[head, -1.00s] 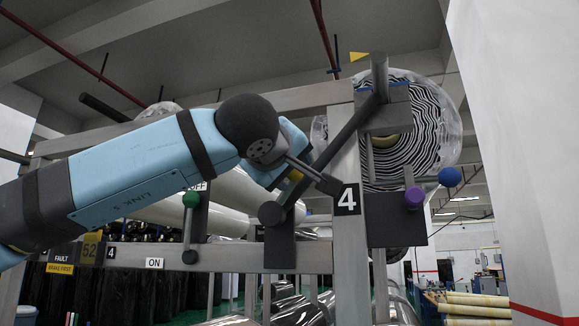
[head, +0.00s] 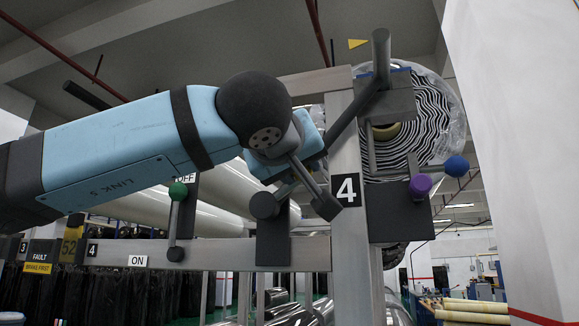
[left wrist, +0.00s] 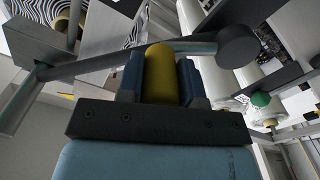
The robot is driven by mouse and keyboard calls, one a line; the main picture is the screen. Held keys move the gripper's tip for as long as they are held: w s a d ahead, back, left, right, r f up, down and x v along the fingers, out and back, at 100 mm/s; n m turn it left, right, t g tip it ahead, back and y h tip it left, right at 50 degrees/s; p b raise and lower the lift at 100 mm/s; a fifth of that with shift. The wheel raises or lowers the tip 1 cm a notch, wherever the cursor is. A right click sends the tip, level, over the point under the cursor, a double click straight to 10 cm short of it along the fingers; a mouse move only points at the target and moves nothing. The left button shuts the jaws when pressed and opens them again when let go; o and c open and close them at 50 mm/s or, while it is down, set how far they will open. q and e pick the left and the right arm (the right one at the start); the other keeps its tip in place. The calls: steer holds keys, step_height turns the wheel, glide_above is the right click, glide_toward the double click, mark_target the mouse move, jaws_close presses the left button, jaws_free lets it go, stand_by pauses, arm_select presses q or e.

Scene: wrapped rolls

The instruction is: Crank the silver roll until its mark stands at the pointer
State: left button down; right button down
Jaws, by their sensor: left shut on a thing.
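The silver roll (head: 445,115) shows its black-and-white striped end behind the frame, in clear wrap. A yellow triangular pointer (head: 357,43) is above and left of it. A thin blue strip shows at the roll's top edge; I cannot tell whether it is the mark. A dark crank bar (head: 352,112) slopes down-left from the post in front of the roll; its lower part is hidden behind my left gripper (head: 318,185). In the left wrist view, my left gripper (left wrist: 160,80) is shut on a yellow grip (left wrist: 160,72), the bar (left wrist: 100,62) passing just behind. My right gripper is not in view.
A lever with a green knob (head: 177,191) stands left, near ON and OFF labels. A purple knob (head: 420,185) and a blue knob (head: 456,166) stick out right of the number 4 plate (head: 347,190). A white pillar (head: 520,150) closes the right side.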

arm_select(q)
steer(key=shift+s+d+f+m, duration=0.1)
steer(key=shift+d+f+m, duration=0.2)
steer(key=shift+f+m, duration=0.5)
steer(key=shift+s+d+f+m+b, duration=0.1)
steer(key=shift+d+f+m+b, duration=0.1)
steer(key=shift+f+m+b, duration=0.3)
steer(key=shift+d+f+m+b, duration=0.2)
steer(key=shift+f+m+b, duration=0.2)
steer(key=shift+f+m, duration=0.15)
steer(key=shift+f, duration=0.1)
steer(key=c, duration=0.8)
jaws_free()
steer(key=shift+s, duration=0.1)
